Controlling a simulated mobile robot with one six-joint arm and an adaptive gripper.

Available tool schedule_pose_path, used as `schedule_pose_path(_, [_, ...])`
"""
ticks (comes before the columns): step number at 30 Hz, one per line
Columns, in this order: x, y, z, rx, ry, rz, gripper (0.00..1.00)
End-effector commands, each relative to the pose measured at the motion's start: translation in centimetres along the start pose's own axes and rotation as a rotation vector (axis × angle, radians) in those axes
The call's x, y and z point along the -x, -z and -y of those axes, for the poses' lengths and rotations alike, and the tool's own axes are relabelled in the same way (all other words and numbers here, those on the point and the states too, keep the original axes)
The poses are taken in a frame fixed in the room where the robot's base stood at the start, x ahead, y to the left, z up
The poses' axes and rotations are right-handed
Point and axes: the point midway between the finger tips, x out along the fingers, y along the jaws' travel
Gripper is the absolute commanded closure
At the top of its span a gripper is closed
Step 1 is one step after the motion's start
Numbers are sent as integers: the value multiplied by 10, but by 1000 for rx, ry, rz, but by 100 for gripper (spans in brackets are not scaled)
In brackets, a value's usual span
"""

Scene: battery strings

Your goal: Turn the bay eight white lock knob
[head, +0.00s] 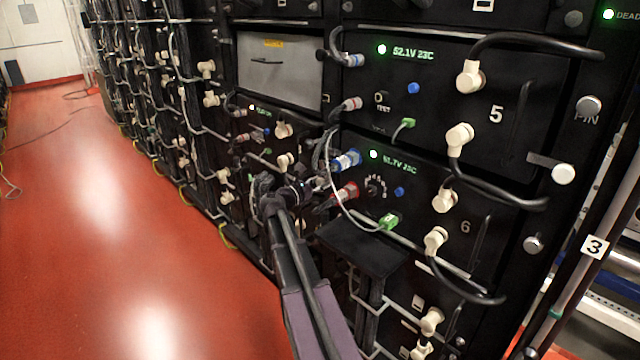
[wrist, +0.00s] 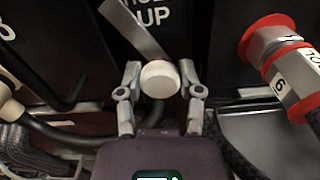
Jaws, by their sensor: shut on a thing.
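The white lock knob (wrist: 160,77) sits at the end of a flat metal strip (wrist: 134,28) on a black panel, below lettering that ends in "UP". A partly cut-off figure at the left edge of the wrist view looks like an 8. My gripper (wrist: 161,82) has one finger on each side of the knob and is shut on it. In the head view my gripper (head: 284,190) reaches the rack front left of the bay 6 plugs. The knob is hidden there behind my gripper and cables.
A red plug (wrist: 275,45) marked 6 stands close right of my gripper; in the head view the red plug (head: 345,192) and blue plug (head: 347,160) are beside it. A black cable (wrist: 60,122) runs at left. The red aisle floor (head: 110,220) is open.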

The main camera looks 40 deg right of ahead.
Motion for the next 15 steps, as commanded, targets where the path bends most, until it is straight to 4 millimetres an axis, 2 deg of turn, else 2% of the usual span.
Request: schedule_pose_path(15, [-1, 0, 0, -385, 0, 2, 100])
